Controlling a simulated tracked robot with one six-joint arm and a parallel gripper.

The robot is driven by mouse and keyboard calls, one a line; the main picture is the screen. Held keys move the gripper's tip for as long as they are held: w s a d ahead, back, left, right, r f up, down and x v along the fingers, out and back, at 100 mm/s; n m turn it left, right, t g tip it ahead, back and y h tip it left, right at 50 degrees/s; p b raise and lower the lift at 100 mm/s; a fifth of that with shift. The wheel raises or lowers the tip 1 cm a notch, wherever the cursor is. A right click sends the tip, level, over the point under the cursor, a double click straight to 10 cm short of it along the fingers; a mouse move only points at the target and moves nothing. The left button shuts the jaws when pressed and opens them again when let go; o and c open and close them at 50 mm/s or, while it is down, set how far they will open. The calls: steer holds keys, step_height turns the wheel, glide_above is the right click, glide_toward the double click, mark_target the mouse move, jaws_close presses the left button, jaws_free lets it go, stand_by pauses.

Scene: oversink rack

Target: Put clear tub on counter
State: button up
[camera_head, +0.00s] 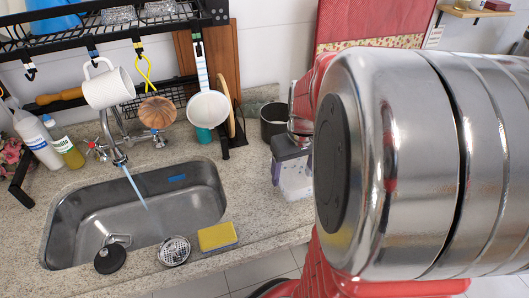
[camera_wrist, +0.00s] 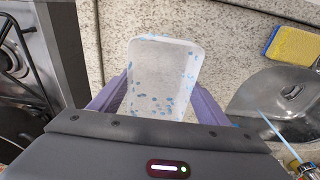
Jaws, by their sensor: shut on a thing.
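The clear tub (camera_wrist: 155,75), see-through with blue specks, sits between the two purple fingers of my gripper (camera_wrist: 158,98) in the wrist view. The fingers are shut on its sides. In the head view the tub (camera_head: 295,180) hangs below my dark gripper body (camera_head: 288,148), partly hidden by my arm at the right. The speckled counter (camera_head: 255,190) lies beneath and around it, right of the sink. I cannot tell whether the tub's base touches the counter.
The steel sink (camera_head: 75,215) with running water is to the left. A yellow sponge (camera_head: 217,236) and a metal strainer (camera_head: 174,251) lie at its front edge. A dark pot (camera_head: 273,122) stands behind the tub. A stove (camera_wrist: 20,75) borders the counter in the wrist view.

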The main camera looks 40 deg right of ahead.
mark_target(292, 182)
steer(key=shift+f, duration=1.85)
steer(key=shift+f, duration=0.1)
steer(key=o, duration=1)
steer(key=shift+o, duration=0.2)
step_height(292, 182, up, 12)
steer(key=s, duration=0.1)
steer(key=shift+s+a, duration=0.2)
